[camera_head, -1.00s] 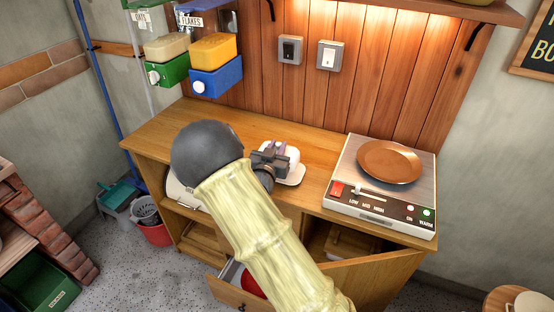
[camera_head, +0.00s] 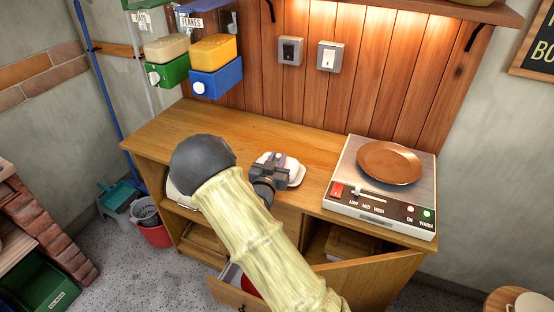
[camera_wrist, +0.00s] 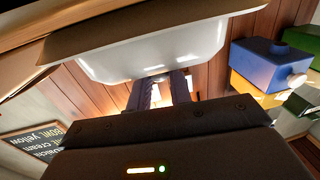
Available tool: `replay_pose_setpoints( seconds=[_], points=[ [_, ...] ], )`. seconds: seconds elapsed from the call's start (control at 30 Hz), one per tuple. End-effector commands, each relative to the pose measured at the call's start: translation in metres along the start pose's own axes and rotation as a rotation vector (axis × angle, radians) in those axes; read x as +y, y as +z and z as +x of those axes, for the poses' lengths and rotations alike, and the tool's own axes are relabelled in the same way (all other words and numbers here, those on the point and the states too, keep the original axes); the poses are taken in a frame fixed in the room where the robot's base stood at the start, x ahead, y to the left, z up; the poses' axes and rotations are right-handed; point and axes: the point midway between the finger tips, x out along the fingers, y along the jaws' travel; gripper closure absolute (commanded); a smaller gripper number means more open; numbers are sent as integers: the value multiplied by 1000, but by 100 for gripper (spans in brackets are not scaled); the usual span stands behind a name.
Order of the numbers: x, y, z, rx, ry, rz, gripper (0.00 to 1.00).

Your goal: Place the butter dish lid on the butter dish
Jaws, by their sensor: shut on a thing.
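The white butter dish lid (camera_head: 291,162) is over the butter dish on the wooden counter, behind my gripper (camera_head: 277,168) in the head view. The pale rim of the butter dish (camera_head: 297,180) shows to the right of the gripper. My gripper (camera_wrist: 160,84) is shut at the lid's small knob. I cannot tell whether the lid rests fully on the dish.
A grey hot plate (camera_head: 345,178) with a brown plate (camera_head: 390,162) stands to the right. Yellow and blue dispensers (camera_head: 215,70) hang at the back left. A cupboard door (camera_head: 375,275) and a drawer (camera_head: 232,292) are open below. The counter's back left is clear.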

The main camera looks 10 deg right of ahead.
Motion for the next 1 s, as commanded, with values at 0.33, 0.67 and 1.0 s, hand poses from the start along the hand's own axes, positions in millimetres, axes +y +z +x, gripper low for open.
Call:
replay_pose_setpoints(
  seconds=[0.33,0.67,1.0],
  points=[
    [0,1,0,0,0,0,58],
    [-1,-1,-15,-3,-3,0,58],
    [-2,0,-81,-2,-4,0,58]
  ],
)
